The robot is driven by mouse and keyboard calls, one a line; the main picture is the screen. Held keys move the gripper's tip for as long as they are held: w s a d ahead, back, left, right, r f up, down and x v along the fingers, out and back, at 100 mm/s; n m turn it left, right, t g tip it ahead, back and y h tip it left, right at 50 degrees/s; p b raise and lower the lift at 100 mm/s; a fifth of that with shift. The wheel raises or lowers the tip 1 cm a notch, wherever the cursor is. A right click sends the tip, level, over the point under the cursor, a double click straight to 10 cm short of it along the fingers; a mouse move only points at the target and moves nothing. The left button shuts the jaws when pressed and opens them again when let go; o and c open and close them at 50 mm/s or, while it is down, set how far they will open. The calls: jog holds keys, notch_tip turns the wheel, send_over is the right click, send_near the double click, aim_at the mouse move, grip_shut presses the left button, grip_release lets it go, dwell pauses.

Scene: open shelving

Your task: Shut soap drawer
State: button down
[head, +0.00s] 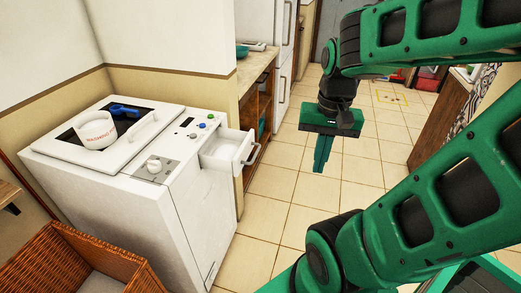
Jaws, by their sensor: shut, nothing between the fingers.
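The soap drawer (226,152) is a white tray with a grey handle. It sticks out open from the upper right front of the white washing machine (160,190). My gripper (321,168) is to the right of the drawer, pointing down in the air over the tiled floor. Its green fingers are shut and hold nothing. It is apart from the drawer handle (252,153).
A white container (96,132) and a blue object (124,110) are on top of the machine. A wicker basket (70,262) stands at the lower left. A wooden counter (254,70) is behind the drawer. The tiled floor (290,205) is clear.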

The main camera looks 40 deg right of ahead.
jog(key=w+d+f+m+t+y, duration=0.1)
jog(key=w+d+f+m, duration=0.15)
jog(key=w+m, duration=0.75)
jog(key=w+d+f+m+t+y, duration=0.1)
jog(key=w+d+m, duration=0.2)
jog(key=w+m, duration=0.65)
jog(key=w+a+f, duration=0.4)
jog(key=w+f, duration=0.2)
jog(key=f, duration=0.4)
jog(key=shift+f, duration=0.25)
jog(key=shift+w+t, duration=0.2)
jog(key=shift+t, duration=0.1)
